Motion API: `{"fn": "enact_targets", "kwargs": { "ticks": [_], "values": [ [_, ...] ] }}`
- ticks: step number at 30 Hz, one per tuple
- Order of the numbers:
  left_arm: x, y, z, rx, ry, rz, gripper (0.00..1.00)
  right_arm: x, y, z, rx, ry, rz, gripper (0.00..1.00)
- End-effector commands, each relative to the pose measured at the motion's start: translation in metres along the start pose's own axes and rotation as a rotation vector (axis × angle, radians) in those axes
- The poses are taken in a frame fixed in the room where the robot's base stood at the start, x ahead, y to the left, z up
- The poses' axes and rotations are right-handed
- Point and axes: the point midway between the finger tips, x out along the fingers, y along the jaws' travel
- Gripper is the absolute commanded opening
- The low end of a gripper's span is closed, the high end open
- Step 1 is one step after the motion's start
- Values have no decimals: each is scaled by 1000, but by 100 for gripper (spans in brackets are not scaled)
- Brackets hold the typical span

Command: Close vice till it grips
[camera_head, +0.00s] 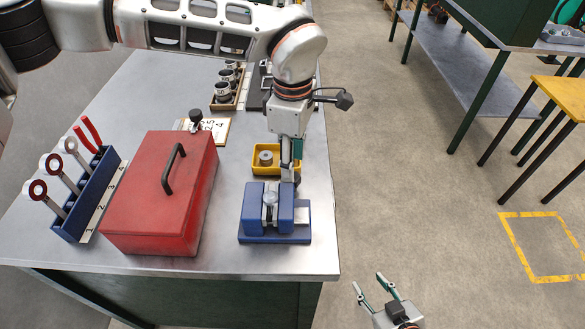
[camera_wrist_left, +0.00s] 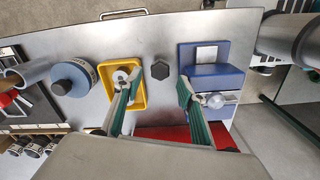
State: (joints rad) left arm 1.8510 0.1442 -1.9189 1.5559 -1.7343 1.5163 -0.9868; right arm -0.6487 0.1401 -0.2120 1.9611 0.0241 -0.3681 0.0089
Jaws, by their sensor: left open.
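The blue vice (camera_head: 252,212) stands near the front right of the metal bench. A silver round-topped piece (camera_head: 269,199) sits between its blue blocks. In the left wrist view the vice (camera_wrist_left: 232,78) is at upper right, with the round silver piece (camera_wrist_left: 216,101) below its block. My left gripper (camera_head: 292,178) points down just behind the vice. In the wrist view its fingers (camera_wrist_left: 157,92) are apart with nothing between them; one overlaps the vice's edge, and contact cannot be told. A dark hexagonal knob (camera_wrist_left: 160,70) shows beyond the fingertips. My right gripper (camera_head: 375,284) is open and empty, off the bench.
A yellow tray (camera_head: 259,167) holding a round metal part lies behind the vice. A red toolbox (camera_head: 150,214) stands left of it, then a blue tool rack (camera_head: 82,206). A numbered board (camera_head: 216,130) and a wooden holder (camera_head: 231,104) are farther back.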

Motion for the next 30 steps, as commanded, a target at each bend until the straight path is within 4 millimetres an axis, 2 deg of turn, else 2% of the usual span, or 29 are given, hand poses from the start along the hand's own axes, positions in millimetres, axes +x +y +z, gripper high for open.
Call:
{"fn": "enact_targets", "kwargs": {
  "ticks": [3, 9, 30],
  "values": [
    [-18, 1, 0, -1, 0, 3, 41, 0, 0, 0, 1, 1, 0, 40],
    [-34, 2, -1, -2, 0, 3, 41, 0, 0, -1, 1, 1, 0, 40],
    [-38, 2, -1, -1, 0, 4, 41, 1, 0, -3, 2, 5, 0, 40]
  ]
}}
